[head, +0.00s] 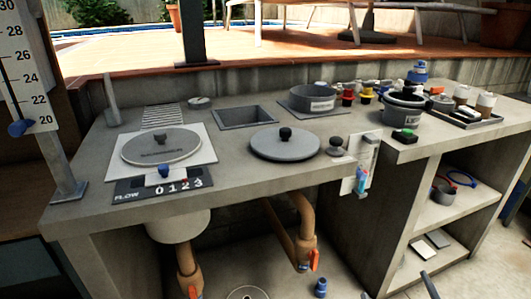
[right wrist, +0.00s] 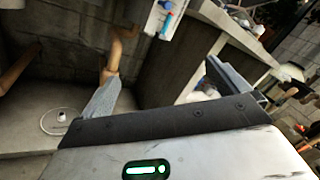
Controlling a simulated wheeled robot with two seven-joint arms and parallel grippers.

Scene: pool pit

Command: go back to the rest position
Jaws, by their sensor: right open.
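My right gripper (right wrist: 168,85) shows in the right wrist view with its two grey fingers spread wide apart. Nothing is between the fingers. Beyond them are the floor of the pit and the side of the concrete counter. In the head view only the fingertips of the right gripper (head: 395,284) show at the bottom edge, low in front of the counter and apart from it. My left gripper is in neither view.
The concrete counter (head: 235,188) spans the head view, with a round grey lid (head: 285,143), a dark pot (head: 404,108) and a tray (head: 470,118) on it. Orange-brown pipes (head: 303,225) run below. Open shelves (head: 445,215) stand at right. Floor at bottom right looks clear.

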